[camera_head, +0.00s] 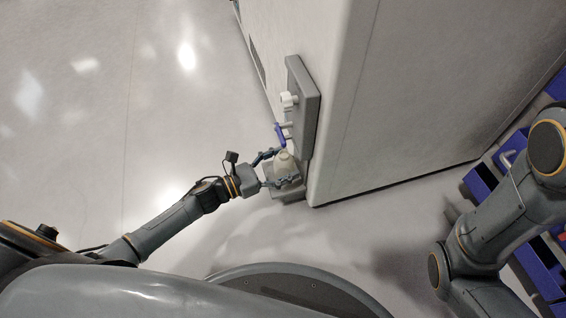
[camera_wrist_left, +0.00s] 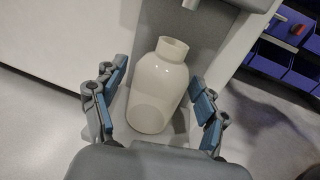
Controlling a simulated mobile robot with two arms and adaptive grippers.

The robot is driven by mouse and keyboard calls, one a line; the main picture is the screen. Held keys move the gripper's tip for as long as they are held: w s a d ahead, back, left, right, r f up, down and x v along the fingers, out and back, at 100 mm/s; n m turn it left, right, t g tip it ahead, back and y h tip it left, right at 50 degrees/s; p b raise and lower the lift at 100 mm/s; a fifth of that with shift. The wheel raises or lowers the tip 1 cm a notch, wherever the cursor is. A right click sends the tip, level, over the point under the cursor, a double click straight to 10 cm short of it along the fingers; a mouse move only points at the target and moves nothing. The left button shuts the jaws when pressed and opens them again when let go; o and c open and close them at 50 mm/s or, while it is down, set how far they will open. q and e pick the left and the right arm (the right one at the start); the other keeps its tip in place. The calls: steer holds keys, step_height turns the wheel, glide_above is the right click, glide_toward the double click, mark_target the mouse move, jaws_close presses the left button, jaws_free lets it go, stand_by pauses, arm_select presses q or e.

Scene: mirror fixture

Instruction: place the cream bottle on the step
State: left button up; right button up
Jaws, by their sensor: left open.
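The cream bottle (camera_wrist_left: 157,88) stands between the open fingers of my left gripper (camera_wrist_left: 158,105) in the left wrist view. A gap shows between the bottle and the fingers on both sides. In the head view the bottle (camera_head: 285,158) is small and sits on the grey step (camera_head: 287,190) at the foot of the grey wall fixture. My left gripper (camera_head: 275,170) reaches around it from the left, open. The bottle's underside and its contact with the step are partly hidden. My right arm shows at the right of the head view, but its gripper is out of view.
The grey fixture panel (camera_head: 303,95) on the white cabinet (camera_head: 350,90) carries a white knob (camera_head: 289,99) and a blue part (camera_head: 280,135) just above the bottle. Blue bins (camera_head: 484,180) stand at the right. The floor (camera_head: 90,110) at the left is clear.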

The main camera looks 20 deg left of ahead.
arm_select(q)
steer(key=shift+r, duration=0.1)
steer(key=shift+r+p, duration=0.15)
steer(key=shift+p, duration=0.15)
steer(key=p+v, duration=0.4)
steer(key=v, duration=0.8)
